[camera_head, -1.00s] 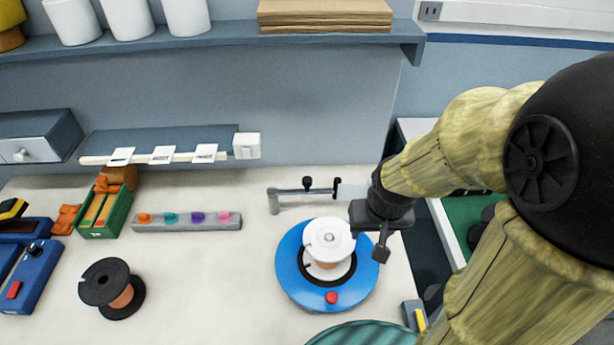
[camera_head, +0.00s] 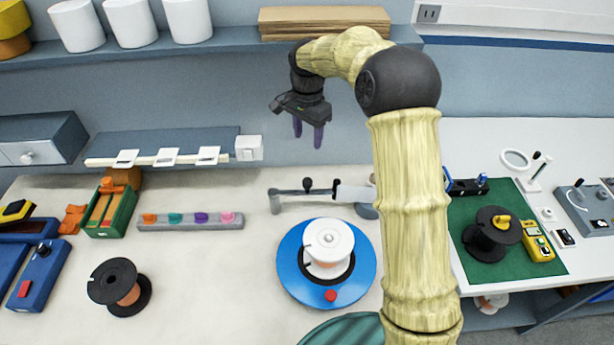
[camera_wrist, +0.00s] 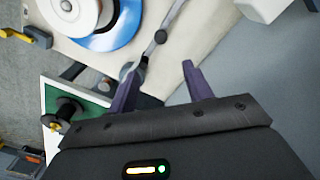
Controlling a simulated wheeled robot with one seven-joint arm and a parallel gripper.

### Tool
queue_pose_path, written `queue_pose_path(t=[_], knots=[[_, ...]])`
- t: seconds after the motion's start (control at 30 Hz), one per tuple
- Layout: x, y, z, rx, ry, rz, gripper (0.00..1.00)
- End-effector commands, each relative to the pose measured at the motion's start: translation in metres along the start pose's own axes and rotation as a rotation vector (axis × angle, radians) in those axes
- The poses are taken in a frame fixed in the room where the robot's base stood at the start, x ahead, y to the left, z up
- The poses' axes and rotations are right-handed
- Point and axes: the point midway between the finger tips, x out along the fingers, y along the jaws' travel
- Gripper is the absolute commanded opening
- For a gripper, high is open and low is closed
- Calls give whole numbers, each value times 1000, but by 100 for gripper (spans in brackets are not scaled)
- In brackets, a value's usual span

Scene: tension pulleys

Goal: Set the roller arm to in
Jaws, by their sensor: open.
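The roller arm (camera_head: 322,193) is a thin grey bar with black knobs. It lies across behind the blue turntable (camera_head: 290,283), with an upright post at its left end and a grey pivot at its right. A white spool (camera_head: 328,262) sits on the turntable. My gripper (camera_head: 308,134) is open and empty, fingers down, above and behind the bar and apart from it. In the wrist view, the open fingers (camera_wrist: 160,72) show with the roller arm (camera_wrist: 150,50) beyond them; the left finger overlaps part of its pivot end.
A shelf (camera_head: 230,37) runs along the back wall. A grey strip with coloured pegs (camera_head: 190,221) and a black spool (camera_head: 120,288) lie at the left. At the right is a green mat (camera_head: 505,262) with tools. The table between strip and turntable is clear.

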Motion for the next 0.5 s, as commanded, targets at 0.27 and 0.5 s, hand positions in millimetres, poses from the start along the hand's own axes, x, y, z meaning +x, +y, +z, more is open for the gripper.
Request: queue_pose_path(t=[0.27, 0.5], knots=[[0, -2, -1, 13, -2, 1, 50], [8, -2, -1, 12, -2, 2, 50]])
